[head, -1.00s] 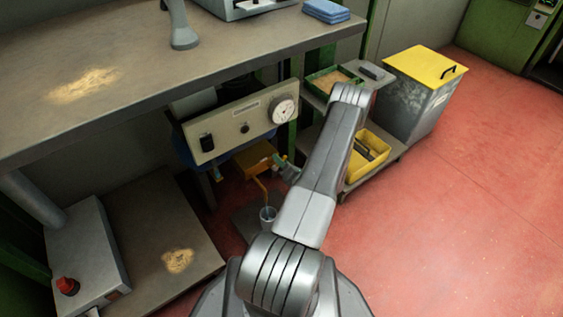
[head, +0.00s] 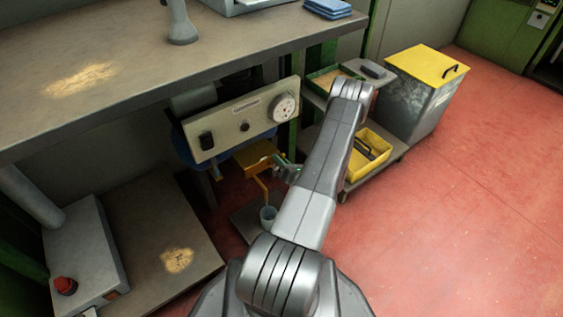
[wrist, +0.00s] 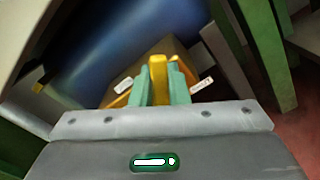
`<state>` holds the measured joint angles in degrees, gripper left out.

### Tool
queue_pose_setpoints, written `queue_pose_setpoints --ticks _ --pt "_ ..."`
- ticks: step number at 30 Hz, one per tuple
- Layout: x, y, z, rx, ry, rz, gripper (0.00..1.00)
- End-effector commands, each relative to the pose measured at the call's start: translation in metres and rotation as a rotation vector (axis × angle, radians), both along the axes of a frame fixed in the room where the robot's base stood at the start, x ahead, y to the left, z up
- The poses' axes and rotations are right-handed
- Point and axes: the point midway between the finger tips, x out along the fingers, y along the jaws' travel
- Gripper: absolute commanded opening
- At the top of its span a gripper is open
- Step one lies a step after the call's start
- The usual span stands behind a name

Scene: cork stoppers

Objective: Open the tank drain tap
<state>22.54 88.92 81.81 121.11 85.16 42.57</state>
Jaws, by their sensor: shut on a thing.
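The drain tap (head: 262,186) is a yellow-orange fitting under the control panel, with a thin spout reaching down to a grey cup (head: 268,215). In the wrist view, a yellow tap handle (wrist: 158,78) stands upright between the green fingers of my gripper (wrist: 160,84). The fingers are shut on the handle, one on each side. A small white label lies on each side of the handle. The blue tank (wrist: 120,35) shows behind it. In the head view my gripper (head: 280,163) is small and partly hidden by my arm, beside the tap.
A control panel (head: 225,126) with a dial hangs above the tap, under the workbench (head: 150,85). A low trolley holds a yellow bin (head: 368,155) to the right, near a grey bin with a yellow lid (head: 427,65). Red floor is clear at right.

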Motion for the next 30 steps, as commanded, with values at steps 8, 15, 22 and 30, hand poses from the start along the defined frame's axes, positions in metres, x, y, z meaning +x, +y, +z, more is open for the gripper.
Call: queue_pose_setpoints --ticks 8,15,22,30 --pt "-0.004 0.006 0.002 -0.201 -0.148 -0.001 0.00" --pt "-0.008 0.012 0.004 -0.351 -0.256 0.000 0.00" --pt "-0.011 0.015 0.006 -0.448 -0.326 0.000 0.00" --pt "-0.012 0.017 0.007 -0.496 -0.361 -0.001 0.00"
